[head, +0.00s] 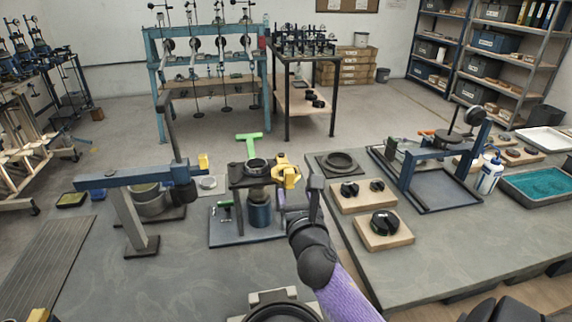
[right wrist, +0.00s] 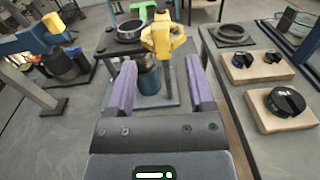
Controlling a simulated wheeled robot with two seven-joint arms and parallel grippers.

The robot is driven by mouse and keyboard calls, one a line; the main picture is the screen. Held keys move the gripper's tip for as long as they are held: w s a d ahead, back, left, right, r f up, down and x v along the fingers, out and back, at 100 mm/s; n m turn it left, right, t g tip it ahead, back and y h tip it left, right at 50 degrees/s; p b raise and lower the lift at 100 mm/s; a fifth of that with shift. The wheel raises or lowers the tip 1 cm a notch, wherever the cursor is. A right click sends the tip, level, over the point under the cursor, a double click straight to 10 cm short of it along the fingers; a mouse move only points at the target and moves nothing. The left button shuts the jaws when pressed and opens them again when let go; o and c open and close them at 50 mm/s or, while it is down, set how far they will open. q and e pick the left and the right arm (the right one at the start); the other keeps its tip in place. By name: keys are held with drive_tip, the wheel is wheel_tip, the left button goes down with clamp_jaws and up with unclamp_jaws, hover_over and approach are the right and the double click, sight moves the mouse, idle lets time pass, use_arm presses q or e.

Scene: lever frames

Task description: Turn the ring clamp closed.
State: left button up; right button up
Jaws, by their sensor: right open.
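The ring clamp (head: 257,164) is a dark ring on top of a small stand with a blue cylinder (head: 259,212) below it. It also shows in the right wrist view (right wrist: 130,31). A yellow handle (head: 287,171) sits at its right side and a green T-shaped bar (head: 249,143) points away behind it. My right gripper (head: 299,196) is open, just in front of and below the yellow handle. In the right wrist view its purple fingers (right wrist: 160,66) stand apart, with the yellow handle (right wrist: 160,38) beyond them, apparently untouched. My left gripper is not in view.
A blue lever frame (head: 125,178) stands left of the clamp. Wooden blocks with black knobs (head: 384,230) and a flat dark ring plate (head: 340,163) lie to the right. Another blue frame (head: 440,155) stands farther right. The grey table (head: 160,275) is clear at the front left.

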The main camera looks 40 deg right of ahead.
sight(290, 177)
drive_tip(key=b+x, duration=0.1)
drive_tip(key=x, duration=0.6)
drive_tip(key=shift+w+d, duration=0.2)
drive_tip(key=shift+w, duration=0.1)
drive_tip(key=shift+w+d+b, duration=0.15)
drive_tip(key=shift+w+b, duration=0.15)
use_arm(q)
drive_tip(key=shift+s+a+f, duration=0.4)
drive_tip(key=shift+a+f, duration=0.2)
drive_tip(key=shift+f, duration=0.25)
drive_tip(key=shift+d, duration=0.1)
use_arm(e)
drive_tip(key=shift+c, duration=0.9)
drive_tip(key=c, duration=0.7)
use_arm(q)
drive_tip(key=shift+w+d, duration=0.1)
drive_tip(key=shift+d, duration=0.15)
use_arm(e)
clamp_jaws()
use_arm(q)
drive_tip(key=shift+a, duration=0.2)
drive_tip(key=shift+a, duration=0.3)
